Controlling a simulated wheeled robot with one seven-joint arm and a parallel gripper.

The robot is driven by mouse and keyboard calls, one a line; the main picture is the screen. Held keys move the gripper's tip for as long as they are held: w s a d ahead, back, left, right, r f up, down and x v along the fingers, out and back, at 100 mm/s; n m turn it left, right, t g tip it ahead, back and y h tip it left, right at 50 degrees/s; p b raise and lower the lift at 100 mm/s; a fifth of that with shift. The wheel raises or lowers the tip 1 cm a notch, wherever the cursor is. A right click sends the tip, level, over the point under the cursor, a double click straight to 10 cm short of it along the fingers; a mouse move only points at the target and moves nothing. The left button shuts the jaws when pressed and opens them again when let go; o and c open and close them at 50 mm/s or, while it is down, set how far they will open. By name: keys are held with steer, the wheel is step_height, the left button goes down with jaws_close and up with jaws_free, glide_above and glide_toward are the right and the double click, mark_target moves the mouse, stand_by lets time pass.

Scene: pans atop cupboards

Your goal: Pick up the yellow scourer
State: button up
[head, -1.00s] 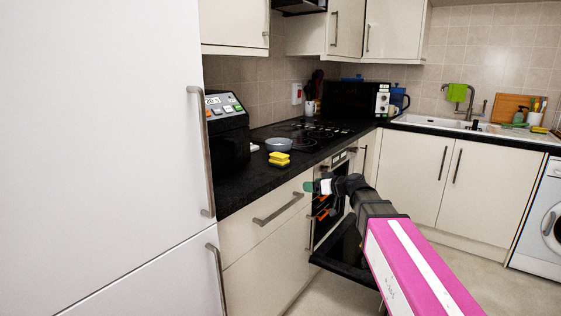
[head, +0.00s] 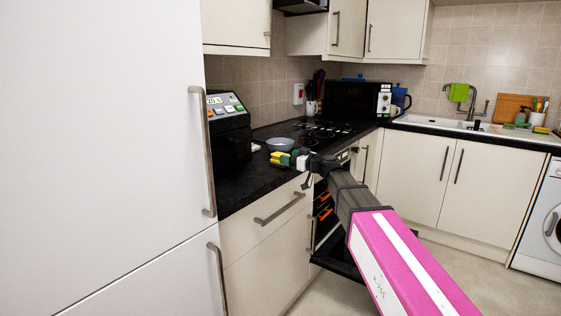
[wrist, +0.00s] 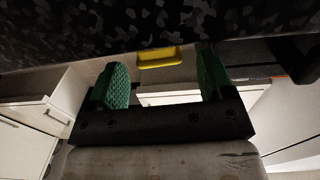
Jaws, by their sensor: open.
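The yellow scourer (head: 275,157) lies on the black worktop near its front edge, in front of a grey-blue bowl. In the head view my gripper (head: 293,159) is just to its right and partly covers it. In the wrist view the scourer (wrist: 160,57) shows beyond and between the two green fingertips (wrist: 158,84), with clear space on both sides. My gripper is open and empty, and the fingers do not appear to touch the scourer.
The grey-blue bowl (head: 279,144) stands close behind the scourer. A black appliance (head: 229,130) with coloured buttons stands to the left. The hob (head: 315,132) lies behind. The oven door (head: 335,258) hangs open below my arm.

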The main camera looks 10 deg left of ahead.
steer(key=x, duration=0.4)
steer(key=shift+w, duration=0.1)
steer(key=c, duration=1)
steer(key=shift+r, duration=0.1)
